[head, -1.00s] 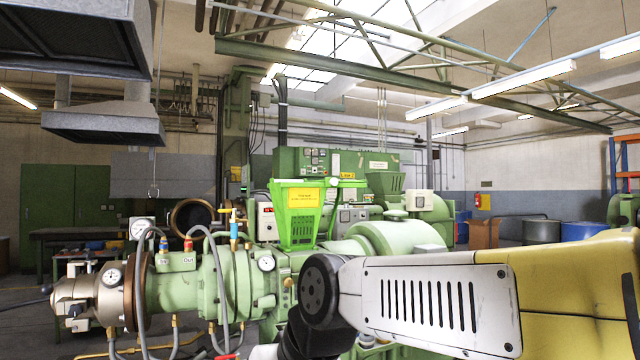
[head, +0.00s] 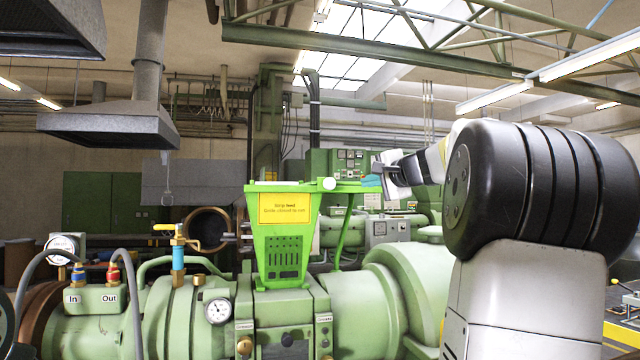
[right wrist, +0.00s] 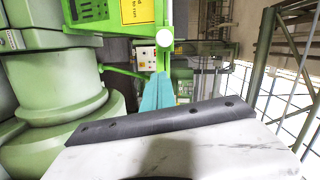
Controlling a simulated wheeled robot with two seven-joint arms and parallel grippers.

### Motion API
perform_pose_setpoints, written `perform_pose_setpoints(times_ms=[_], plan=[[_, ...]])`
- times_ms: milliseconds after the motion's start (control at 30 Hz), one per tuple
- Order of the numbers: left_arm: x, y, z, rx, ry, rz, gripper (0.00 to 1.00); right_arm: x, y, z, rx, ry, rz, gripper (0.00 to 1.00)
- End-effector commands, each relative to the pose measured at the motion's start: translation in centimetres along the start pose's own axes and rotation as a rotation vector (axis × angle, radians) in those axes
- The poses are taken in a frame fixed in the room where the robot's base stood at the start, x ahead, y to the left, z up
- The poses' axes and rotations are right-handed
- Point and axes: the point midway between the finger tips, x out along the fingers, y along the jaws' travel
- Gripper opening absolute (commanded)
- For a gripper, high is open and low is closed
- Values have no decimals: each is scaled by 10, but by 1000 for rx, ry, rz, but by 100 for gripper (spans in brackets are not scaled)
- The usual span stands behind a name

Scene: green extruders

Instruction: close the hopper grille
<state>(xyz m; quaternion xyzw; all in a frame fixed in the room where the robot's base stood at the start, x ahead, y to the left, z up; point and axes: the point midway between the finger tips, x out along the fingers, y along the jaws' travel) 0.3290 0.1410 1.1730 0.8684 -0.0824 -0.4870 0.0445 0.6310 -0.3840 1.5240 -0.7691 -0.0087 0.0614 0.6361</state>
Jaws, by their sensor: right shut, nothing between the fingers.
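The green hopper (head: 281,240) with a yellow label stands on the extruder in the middle of the head view. A white round knob (head: 329,184) sits at its upper right corner. A thin green edge (head: 352,189) runs right from the knob, at rim height; it may be the grille edge-on, but I cannot tell its position. My right gripper (head: 371,181), with teal fingertips, is shut and empty, just right of the knob and close to that edge. In the right wrist view its fingers (right wrist: 157,93) point toward the knob (right wrist: 165,38); contact is unclear. My left gripper is out of view.
A gauge (head: 218,311) and a yellow-handled valve (head: 178,245) stand left of the hopper. A rounded green housing (head: 405,285) lies to its right. A slanted green strut (head: 345,240) stands beside the hopper. A grey hood (head: 108,125) hangs at upper left.

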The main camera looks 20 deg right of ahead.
Motion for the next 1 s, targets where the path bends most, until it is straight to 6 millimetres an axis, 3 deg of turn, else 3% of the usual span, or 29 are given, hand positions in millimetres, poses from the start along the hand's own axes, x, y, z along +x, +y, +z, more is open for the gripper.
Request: perform_pose_setpoints(times_ms=[100, 267, 667, 800, 1000], plan=[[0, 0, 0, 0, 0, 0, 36, 6, -10, -21, 33, 36, -33, 0], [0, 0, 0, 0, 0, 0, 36, 23, -12, -24, 39, 38, -39, 0], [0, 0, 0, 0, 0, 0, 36, 106, -15, -25, 36, 36, -39, 0], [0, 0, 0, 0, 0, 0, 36, 109, -18, -3, 37, 34, -41, 0], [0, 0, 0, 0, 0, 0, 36, 114, -18, 11, 37, 37, -39, 0]])
